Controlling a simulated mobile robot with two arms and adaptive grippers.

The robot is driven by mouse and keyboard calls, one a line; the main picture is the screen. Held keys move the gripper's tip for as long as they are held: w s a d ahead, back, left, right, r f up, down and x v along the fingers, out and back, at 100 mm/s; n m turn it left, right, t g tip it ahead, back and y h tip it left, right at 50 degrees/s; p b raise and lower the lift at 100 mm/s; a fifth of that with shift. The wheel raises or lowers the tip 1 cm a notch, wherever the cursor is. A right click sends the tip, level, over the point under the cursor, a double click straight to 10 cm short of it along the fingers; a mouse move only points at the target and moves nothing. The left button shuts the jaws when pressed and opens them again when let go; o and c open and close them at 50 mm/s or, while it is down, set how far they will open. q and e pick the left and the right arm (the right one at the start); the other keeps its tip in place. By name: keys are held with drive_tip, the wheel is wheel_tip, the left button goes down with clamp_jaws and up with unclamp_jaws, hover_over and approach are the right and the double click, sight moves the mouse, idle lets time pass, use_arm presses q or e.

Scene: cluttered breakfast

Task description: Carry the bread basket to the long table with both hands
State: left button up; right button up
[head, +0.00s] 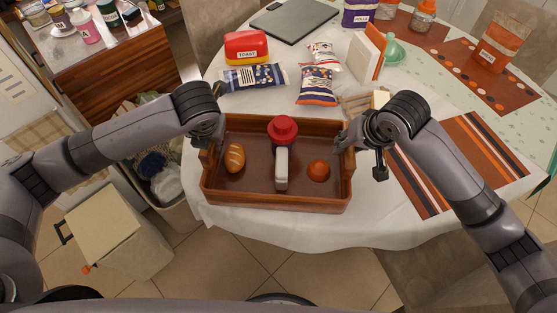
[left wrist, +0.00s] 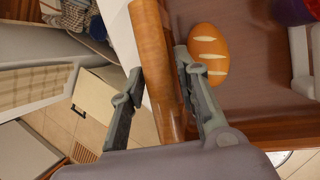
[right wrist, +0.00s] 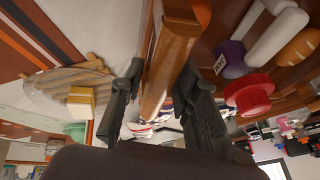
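The bread basket (head: 330,199) is a brown wooden tray at the near edge of the white-clothed round table. It holds a bread roll (head: 235,158), a jar with a red lid (head: 283,130), a white item (head: 281,168) and an orange-red round item (head: 318,170). My left gripper (head: 210,140) is at the basket's left wall; its open fingers straddle that wall (left wrist: 158,65) in the left wrist view. My right gripper (head: 348,143) is at the right wall; its open fingers straddle that wall (right wrist: 165,70) in the right wrist view. Gaps show beside the fingers; exact contact is unclear.
Behind the basket lie a red toast pack (head: 246,46), a blue bag (head: 254,77), another bag (head: 317,85) and a grey laptop (head: 293,20). A striped mat (head: 470,150) is to the right. A bin (head: 170,195) and white box (head: 115,235) stand left; the tiled floor is below.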

use_arm(q)
clamp_jaws()
use_arm(e)
clamp_jaws()
use_arm(q)
drive_tip(key=shift+w+r, duration=0.1)
drive_tip(key=shift+r, duration=0.1)
use_arm(e)
drive_tip(key=shift+w+r, duration=0.1)
drive_tip(key=shift+r, duration=0.1)
